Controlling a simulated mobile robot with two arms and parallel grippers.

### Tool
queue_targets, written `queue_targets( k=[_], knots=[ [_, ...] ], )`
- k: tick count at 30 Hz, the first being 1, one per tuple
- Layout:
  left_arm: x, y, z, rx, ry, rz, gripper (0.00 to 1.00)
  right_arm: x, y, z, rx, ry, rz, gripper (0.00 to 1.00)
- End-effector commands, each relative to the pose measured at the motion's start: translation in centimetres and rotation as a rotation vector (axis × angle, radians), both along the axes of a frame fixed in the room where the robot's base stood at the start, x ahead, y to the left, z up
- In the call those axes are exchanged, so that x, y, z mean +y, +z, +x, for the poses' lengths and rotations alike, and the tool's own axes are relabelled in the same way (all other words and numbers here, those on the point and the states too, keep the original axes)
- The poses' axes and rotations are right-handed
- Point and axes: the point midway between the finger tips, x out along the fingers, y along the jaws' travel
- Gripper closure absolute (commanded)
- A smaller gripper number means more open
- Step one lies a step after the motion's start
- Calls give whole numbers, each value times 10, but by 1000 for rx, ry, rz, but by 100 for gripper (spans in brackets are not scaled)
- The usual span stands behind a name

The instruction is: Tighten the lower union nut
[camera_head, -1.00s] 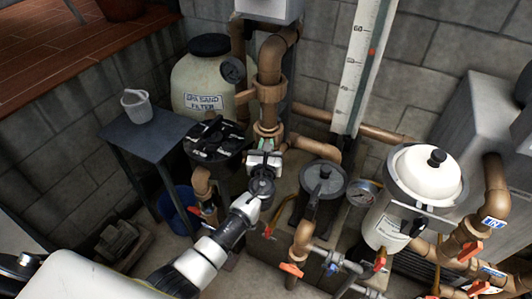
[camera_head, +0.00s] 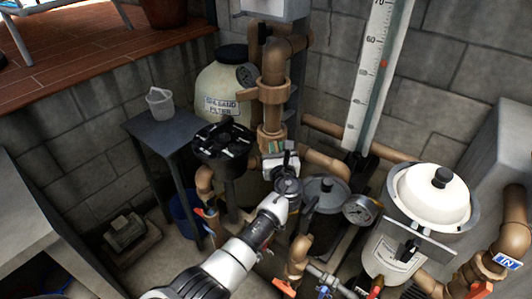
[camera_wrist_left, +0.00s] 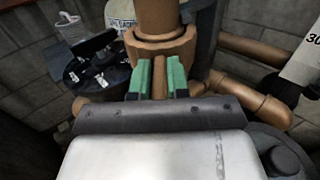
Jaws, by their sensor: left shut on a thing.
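The lower union nut (camera_head: 270,138) is a brown ribbed collar on the vertical brown pipe, right of the sand filter. It shows in the left wrist view (camera_wrist_left: 160,45) as a wide collar just beyond my fingers. My left gripper (camera_head: 275,153) reaches it from the front and below. In the wrist view its two green-padded fingers (camera_wrist_left: 161,80) stand either side of a narrow brown part of the nut, shut on it. The fingers hide part of the nut's lower side. The upper union nut (camera_head: 270,93) sits higher on the same pipe. My right gripper is not in view.
The black multi-lug valve top (camera_head: 224,143) is close left of my gripper. A grey-lidded pump pot (camera_head: 325,190) and gauge (camera_head: 362,209) are close right. A white-lidded canister (camera_head: 428,195) stands right.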

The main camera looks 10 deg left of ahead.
Motion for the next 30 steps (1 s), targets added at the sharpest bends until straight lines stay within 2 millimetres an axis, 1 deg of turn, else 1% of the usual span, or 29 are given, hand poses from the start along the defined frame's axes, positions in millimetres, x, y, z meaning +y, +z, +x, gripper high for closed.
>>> queue_targets(
  k=[1, 9, 10, 14, 21, 24, 26, 30],
  knots=[
    [-2, -16, -4, 28, -1, -10, 100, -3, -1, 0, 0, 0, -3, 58],
    [-1, -16, -4, 29, 1, -9, 100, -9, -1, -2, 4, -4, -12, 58],
    [-1, -16, -4, 30, 1, -9, 80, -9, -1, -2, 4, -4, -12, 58],
    [0, -14, -3, 24, 2, -6, 60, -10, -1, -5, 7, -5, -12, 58],
    [1, -10, -3, 20, 3, -4, 58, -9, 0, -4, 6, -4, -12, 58],
    [0, -10, -5, 19, 3, -4, 58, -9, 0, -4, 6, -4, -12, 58],
    [-3, -10, -10, 18, 2, -4, 58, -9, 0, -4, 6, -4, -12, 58],
    [-10, -10, -30, 19, 2, -5, 58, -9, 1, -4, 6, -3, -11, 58]
  ],
)
